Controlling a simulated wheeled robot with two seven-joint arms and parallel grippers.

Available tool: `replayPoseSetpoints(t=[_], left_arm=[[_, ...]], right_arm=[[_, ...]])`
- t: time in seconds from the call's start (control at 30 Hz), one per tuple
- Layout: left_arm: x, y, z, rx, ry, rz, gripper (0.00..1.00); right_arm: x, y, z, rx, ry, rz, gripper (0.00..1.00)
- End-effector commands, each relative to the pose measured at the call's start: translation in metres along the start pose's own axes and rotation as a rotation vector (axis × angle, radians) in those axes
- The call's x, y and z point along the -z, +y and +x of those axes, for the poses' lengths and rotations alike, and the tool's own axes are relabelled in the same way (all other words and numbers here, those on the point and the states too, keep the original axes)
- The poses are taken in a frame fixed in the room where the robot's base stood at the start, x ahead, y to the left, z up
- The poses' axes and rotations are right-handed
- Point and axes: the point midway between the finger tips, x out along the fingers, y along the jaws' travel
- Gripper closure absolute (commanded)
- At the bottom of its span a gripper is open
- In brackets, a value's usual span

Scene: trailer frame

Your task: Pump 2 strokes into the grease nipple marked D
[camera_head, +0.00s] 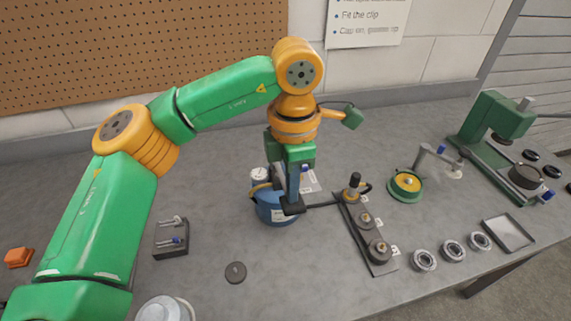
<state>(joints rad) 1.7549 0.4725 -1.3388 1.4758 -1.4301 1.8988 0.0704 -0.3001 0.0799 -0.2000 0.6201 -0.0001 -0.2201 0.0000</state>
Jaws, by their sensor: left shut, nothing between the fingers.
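My left gripper (293,207) points down, shut and empty, in front of the blue grease pump (268,211). It hides part of the pump, and I cannot tell whether it touches it. The pump has a pale gauge (258,174) on top. A dark hose (322,205) runs right to a brass coupler (353,190) standing at the far end of a dark bar (381,266). Two round fittings (366,220) (378,250) show nearer on the bar. Small white labels (394,250) stand beside them; their letters are too small to read. My right gripper is out of view.
A green-based fixture (405,186), several metal rings (453,250), a grey tray (508,233) and a green press (497,118) stand to the right. A dark block with pins (171,238) and a dark disc (236,272) lie left. The front middle bench is mostly clear.

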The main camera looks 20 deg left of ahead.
Motion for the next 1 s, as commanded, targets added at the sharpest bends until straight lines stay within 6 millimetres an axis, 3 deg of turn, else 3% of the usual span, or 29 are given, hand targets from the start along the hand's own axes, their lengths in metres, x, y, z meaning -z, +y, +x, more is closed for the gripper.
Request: replayPoseSetpoints(t=[0.03,0.53,1.0], left_arm=[[0.000,0.000,-0.013,0.000,0.000,0.001,1.00],[0.000,0.005,-0.076,0.000,-0.002,0.001,1.00],[0.000,0.006,-0.076,0.000,-0.001,0.001,1.00]], right_arm=[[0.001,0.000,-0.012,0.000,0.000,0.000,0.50],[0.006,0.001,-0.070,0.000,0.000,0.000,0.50],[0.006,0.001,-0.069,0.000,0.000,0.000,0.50]])
